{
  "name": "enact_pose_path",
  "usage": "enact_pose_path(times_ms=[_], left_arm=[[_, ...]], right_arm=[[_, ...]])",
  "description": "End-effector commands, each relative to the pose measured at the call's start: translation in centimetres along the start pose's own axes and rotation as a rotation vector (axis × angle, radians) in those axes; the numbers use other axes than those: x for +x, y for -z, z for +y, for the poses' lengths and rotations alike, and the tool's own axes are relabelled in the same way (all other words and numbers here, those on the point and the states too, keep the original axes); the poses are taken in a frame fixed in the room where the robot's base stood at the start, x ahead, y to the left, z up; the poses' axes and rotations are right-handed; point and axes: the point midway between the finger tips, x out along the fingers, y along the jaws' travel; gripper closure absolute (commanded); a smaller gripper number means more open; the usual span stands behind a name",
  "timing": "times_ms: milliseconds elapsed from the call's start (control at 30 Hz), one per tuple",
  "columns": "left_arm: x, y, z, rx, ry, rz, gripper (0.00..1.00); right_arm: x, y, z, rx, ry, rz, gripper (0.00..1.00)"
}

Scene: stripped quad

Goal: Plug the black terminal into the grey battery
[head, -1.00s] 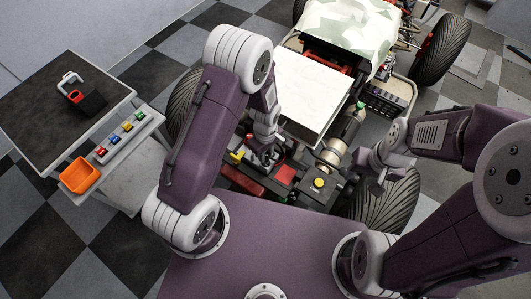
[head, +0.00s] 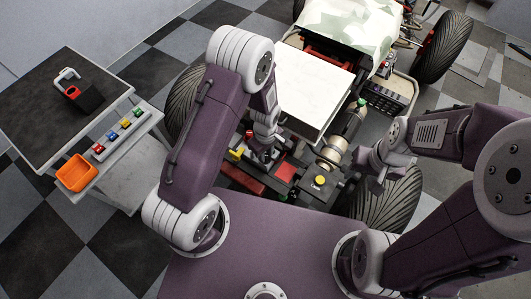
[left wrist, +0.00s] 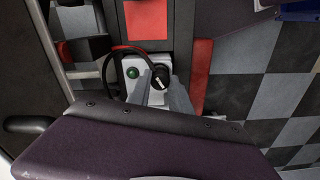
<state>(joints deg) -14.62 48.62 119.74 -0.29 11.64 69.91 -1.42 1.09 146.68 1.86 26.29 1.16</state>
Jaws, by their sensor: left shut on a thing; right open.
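The grey battery (left wrist: 139,92) shows in the left wrist view as a pale box with a green round post (left wrist: 132,72) on its top. The black terminal (left wrist: 161,76), on a black cable (left wrist: 122,49) that loops to the left, is at the battery's right side. My left gripper (left wrist: 162,92) is shut on the black terminal. I cannot tell whether the terminal is seated or just above the battery. In the head view my left gripper (head: 262,155) is down in the vehicle's front and hides most of the battery. My right gripper (head: 369,176) is open and empty, right of the vehicle's front.
A red square pad (head: 286,173) and a yellow button (head: 320,180) lie right of my left gripper. A white panel (head: 312,88) is behind it. A side table (head: 45,120) with a tool, colored blocks and an orange bin (head: 76,172) stands at left.

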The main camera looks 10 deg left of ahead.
Motion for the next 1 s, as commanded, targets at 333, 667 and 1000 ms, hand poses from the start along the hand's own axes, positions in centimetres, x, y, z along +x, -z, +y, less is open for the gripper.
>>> enact_pose_path(times_ms=[333,667,1000], left_arm=[[0.2,0.0,0.0,0.0,-0.001,0.0,0.51],[-2.3,0.1,0.1,0.0,-0.005,0.002,0.51],[-8.5,0.0,0.0,0.0,-0.002,0.001,0.51]], right_arm=[[0.2,0.0,0.0,0.0,0.0,0.0,0.51],[-0.4,0.0,0.0,0.0,0.0,0.0,0.51],[-1.3,0.1,0.0,0.0,0.0,0.0,0.51]])
